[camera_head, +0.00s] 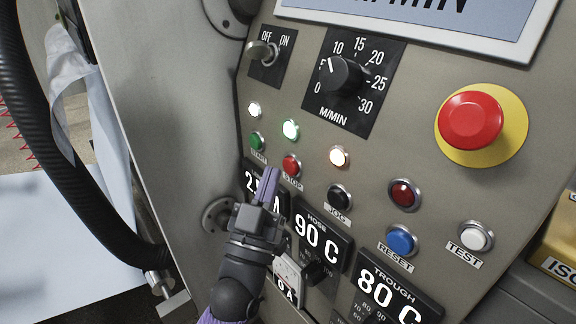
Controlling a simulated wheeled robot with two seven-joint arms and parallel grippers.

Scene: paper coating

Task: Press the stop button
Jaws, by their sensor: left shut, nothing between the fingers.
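The stop button (291,165) is a small round red button on the grey control panel, with a partly covered label under it. My left gripper (268,180) comes up from the bottom, its purple fingers shut and empty. Its fingertips show just left of and slightly below the stop button. A narrow gap shows between them in the picture; the depth between fingertips and panel is hard to tell. My right gripper is not in view.
A green button (257,141) sits close to the left of the stop button, and a black jog button (339,195) to its right. A large red mushroom button (470,121) on a yellow disc is at right. The speed knob (342,76) and off/on switch (263,52) stick out above.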

